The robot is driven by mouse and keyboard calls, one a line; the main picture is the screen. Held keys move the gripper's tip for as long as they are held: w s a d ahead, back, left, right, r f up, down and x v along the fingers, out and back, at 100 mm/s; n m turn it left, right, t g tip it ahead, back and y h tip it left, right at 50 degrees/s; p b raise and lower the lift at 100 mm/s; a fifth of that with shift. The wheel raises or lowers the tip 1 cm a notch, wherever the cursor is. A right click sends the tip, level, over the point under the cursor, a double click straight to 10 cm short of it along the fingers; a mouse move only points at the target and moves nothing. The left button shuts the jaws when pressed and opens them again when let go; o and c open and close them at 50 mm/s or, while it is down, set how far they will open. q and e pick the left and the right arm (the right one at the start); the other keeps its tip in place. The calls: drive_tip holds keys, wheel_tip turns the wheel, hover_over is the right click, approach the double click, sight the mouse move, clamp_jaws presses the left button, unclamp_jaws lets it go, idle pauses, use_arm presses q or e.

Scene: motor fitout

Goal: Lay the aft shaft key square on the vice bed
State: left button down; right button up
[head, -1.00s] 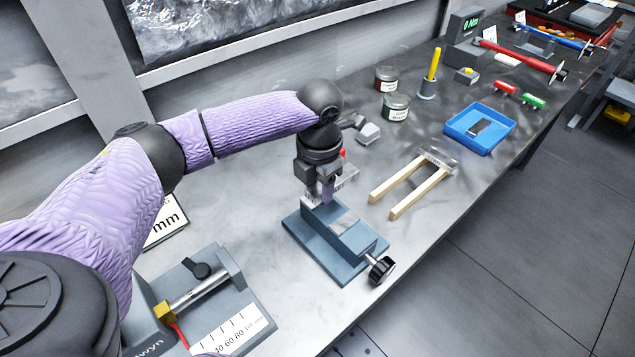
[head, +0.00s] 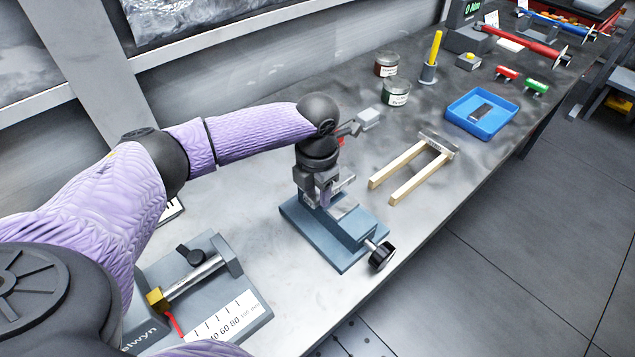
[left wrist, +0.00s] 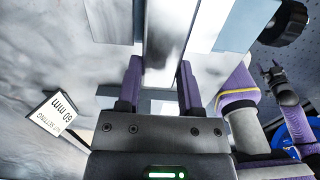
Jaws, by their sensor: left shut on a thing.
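The blue vice (head: 335,247) stands on the bench, its black knob (head: 381,257) towards the front edge. My left gripper (head: 322,196) points down over the back part of the vice. In the left wrist view its purple fingers (left wrist: 160,75) are shut on a pale metal piece, apparently the shaft key (left wrist: 161,76). It is hard to separate from the bright vice metal behind it. I cannot tell whether it touches the bed. The vice knob also shows in the left wrist view (left wrist: 286,22). My right gripper (left wrist: 271,73) is small and dark there, its jaws unclear.
A two-legged tool with wooden handles (head: 408,172) lies right of the vice. A blue tray (head: 462,124) holds a dark part. A measuring fixture (head: 215,300) is at front left.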

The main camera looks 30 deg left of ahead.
idle(0.5)
use_arm(q)
drive_tip(key=shift+r, duration=0.1)
drive_tip(key=shift+p, duration=0.35)
idle(0.3)
drive_tip(key=shift+p, duration=0.4)
idle(0.5)
drive_tip(key=shift+f+b, duration=0.5)
drive_tip(key=shift+f, duration=0.5)
